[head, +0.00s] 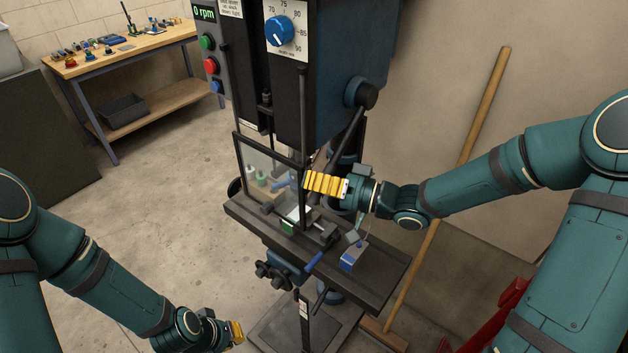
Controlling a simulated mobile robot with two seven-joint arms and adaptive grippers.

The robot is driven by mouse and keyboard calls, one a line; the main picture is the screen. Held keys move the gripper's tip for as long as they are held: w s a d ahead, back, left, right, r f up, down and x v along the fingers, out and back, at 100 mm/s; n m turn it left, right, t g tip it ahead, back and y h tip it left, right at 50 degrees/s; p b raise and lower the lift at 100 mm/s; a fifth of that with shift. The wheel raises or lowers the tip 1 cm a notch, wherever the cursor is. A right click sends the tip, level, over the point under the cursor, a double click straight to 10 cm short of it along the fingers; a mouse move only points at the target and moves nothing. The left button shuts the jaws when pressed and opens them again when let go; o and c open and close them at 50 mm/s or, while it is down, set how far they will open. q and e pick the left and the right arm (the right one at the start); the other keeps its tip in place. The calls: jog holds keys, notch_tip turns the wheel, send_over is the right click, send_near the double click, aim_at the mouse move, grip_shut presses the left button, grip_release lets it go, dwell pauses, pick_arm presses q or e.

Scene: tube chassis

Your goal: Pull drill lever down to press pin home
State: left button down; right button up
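The drill press (340,60) stands in the middle of the head view. Its dark lever (349,130) slants down and left from a round hub (366,94) on the press's right side. My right gripper (312,182), with yellow ribbed fingers, lies across the lever's lower part in the picture. I cannot tell whether its fingers are closed around the lever or only in front of it. My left gripper (237,332) is low at the bottom, well away from the press; its finger opening is unclear. I cannot make out the pin behind the clear guard (262,180).
A broom (470,140) leans on the right wall. A workbench (140,43) with tools stands back left. Floor on the left is clear.

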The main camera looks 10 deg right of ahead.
dwell(0.3)
jog(key=v, duration=1.1)
jog(key=shift+s+d, duration=0.25)
jog(key=shift+d, duration=0.1)
jog(key=shift+r, duration=0.1)
